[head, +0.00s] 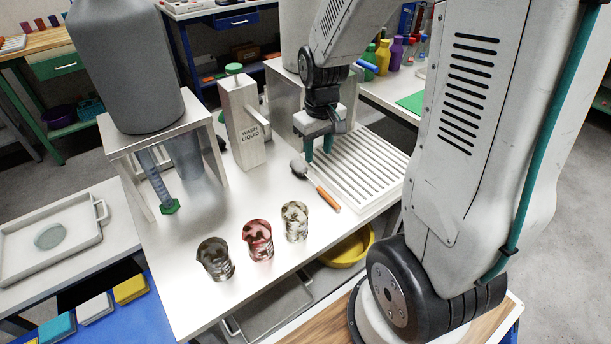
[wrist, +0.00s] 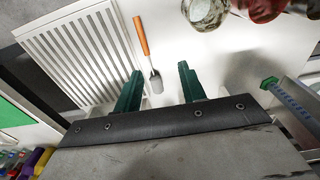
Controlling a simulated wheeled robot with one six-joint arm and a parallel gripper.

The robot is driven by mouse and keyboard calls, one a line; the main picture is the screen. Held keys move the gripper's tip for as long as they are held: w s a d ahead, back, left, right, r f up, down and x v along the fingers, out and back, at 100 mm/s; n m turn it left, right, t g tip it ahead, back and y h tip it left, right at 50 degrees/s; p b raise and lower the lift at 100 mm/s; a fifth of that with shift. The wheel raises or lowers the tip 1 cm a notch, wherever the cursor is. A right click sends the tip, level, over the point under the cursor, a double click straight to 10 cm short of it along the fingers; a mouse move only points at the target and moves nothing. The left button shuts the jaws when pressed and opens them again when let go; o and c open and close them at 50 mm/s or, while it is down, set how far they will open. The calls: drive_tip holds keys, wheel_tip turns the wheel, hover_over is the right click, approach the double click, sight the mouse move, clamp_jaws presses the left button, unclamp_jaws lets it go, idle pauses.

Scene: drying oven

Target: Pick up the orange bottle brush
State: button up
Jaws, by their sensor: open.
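The orange bottle brush (head: 325,195) lies on the white bench just left of the slatted drying rack. Its orange handle points toward the lower right and its grey head (head: 300,168) toward the upper left. In the wrist view the orange bottle brush (wrist: 144,42) lies ahead, its grey head between the lines of my two green fingers. My gripper (head: 318,153) is open and empty above the bench, close to the brush head. In the wrist view my gripper (wrist: 159,82) shows a wide gap between its fingertips.
Three dirty beakers stand in front: a brown one (head: 215,259), a red one (head: 258,240) and a pale one (head: 295,221). The slatted rack (head: 372,165) is right of the brush. A wash liquid container (head: 242,125) and a graduated cylinder (head: 155,182) stand left.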

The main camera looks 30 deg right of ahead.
hover_over(324, 191)
drive_tip(key=f, duration=1.2)
drive_tip(key=shift+s, duration=0.25)
drive_tip(key=f, duration=0.8)
drive_tip(key=shift+w+f, duration=0.1)
drive_tip(key=shift+w, duration=0.1)
clamp_jaws()
